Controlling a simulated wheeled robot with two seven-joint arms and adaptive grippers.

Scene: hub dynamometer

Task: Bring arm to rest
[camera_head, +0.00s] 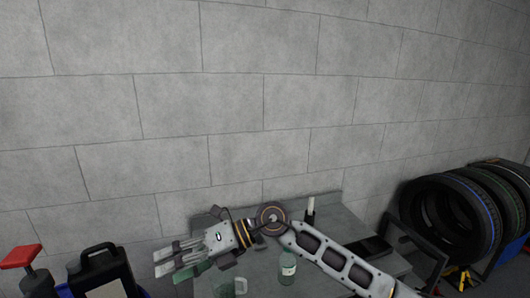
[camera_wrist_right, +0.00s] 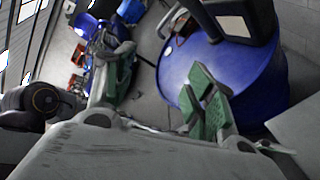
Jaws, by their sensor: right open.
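My right arm (camera_head: 345,262) comes in from the lower right and reaches left across the grey table. My right gripper (camera_head: 170,261) is at the table's left side, pointing left, with its fingers apart and nothing between them. In the right wrist view the gripper (camera_wrist_right: 158,82) shows two fingers with green pads, spread apart. A blue drum (camera_wrist_right: 235,75) lies beyond the fingers there. My left gripper is in neither view.
The grey table (camera_head: 327,207) stands against a block wall. A clear bottle (camera_head: 287,268) and a glass mug (camera_head: 238,288) are below my arm. A black-handled device (camera_head: 98,272) and a red-topped object (camera_head: 20,257) stand left. Tires (camera_head: 450,220) are at right.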

